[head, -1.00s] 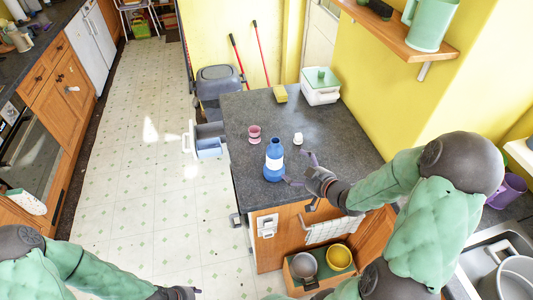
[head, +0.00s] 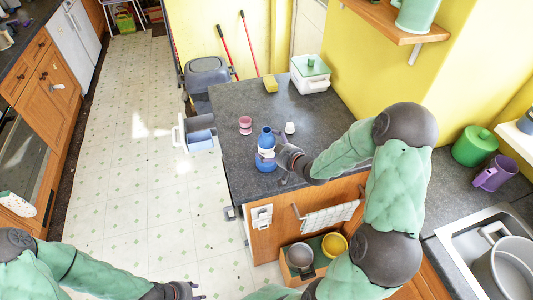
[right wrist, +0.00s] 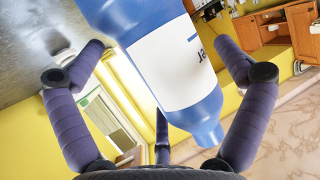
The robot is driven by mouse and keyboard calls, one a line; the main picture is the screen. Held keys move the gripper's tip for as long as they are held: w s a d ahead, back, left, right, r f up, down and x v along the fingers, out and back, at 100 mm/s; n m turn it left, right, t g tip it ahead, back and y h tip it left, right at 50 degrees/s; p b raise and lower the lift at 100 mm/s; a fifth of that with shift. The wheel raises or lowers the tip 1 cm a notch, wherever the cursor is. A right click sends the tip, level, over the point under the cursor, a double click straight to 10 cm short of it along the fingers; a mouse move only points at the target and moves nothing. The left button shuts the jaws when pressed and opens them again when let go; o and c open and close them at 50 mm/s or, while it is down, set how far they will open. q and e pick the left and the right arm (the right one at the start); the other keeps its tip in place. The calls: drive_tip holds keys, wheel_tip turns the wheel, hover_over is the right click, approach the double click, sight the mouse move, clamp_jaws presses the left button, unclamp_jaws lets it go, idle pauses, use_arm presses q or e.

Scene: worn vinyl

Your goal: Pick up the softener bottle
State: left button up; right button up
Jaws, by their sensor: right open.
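The softener bottle (head: 266,158) is blue with a white label and stands upright on the dark counter (head: 225,125) near its front edge. In the right wrist view the bottle (right wrist: 165,75) lies between the two spread purple fingers, with gaps on both sides. My right gripper (head: 279,163) is open just to the right of the bottle in the head view. My left gripper (head: 192,291) is low at the bottom edge of the head view, far from the bottle. Its fingers are too small and cut off to judge.
A pink cup (head: 245,125) and a small white item (head: 290,128) stand behind the bottle. A towel (head: 328,216) hangs on the counter's front.

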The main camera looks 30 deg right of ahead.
sight(272, 141)
drive_tip(key=shift+c, duration=0.3)
drive_tip(key=c, duration=1.4)
drive_tip(key=shift+r, duration=0.1)
wheel_tip(272, 141, up, 3)
drive_tip(key=shift+w+d+p, duration=0.1)
drive_tip(key=shift+p, duration=0.3)
drive_tip(key=s+a+r, duration=0.2)
drive_tip(key=s+r, duration=0.1)
drive_tip(key=s, duration=0.1)
drive_tip(key=s+a+r+p, duration=0.1)
drive_tip(key=s+a+r, duration=0.2)
drive_tip(key=s+a+r+p, duration=0.1)
drive_tip(key=s+a+r, duration=0.2)
drive_tip(key=s+r, duration=0.1)
drive_tip(key=shift+s, duration=0.35)
